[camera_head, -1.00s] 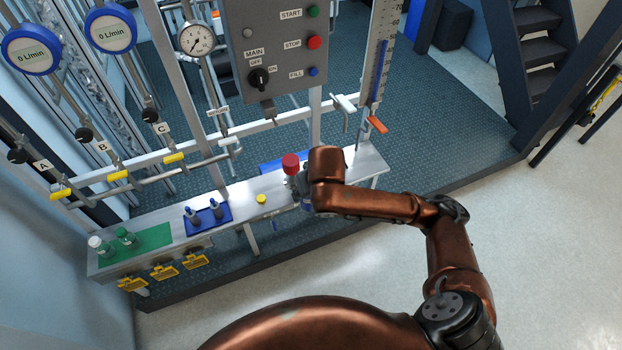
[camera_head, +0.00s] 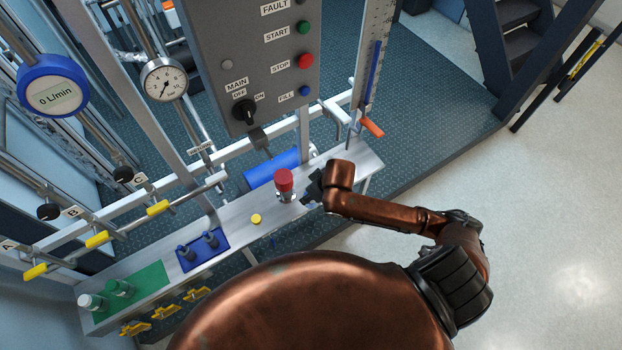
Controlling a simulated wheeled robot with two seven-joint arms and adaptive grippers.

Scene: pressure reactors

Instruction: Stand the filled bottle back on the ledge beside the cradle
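A red-topped bottle-like item (camera_head: 284,181) with a pale metallic lower part stands upright on the grey ledge (camera_head: 236,207). I cannot tell from here whether it is the filled bottle or whether its base sits in a cradle. My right gripper (camera_head: 308,196) is dark and sits just right of it, low over the ledge. Its fingers are small and partly hidden by the wrist, so I cannot tell whether they are open or touch the item. My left gripper is not in view.
A yellow cap (camera_head: 256,219) lies on the ledge. Pipes and a control panel (camera_head: 250,60) rise behind. The ledge's right end looks clear.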

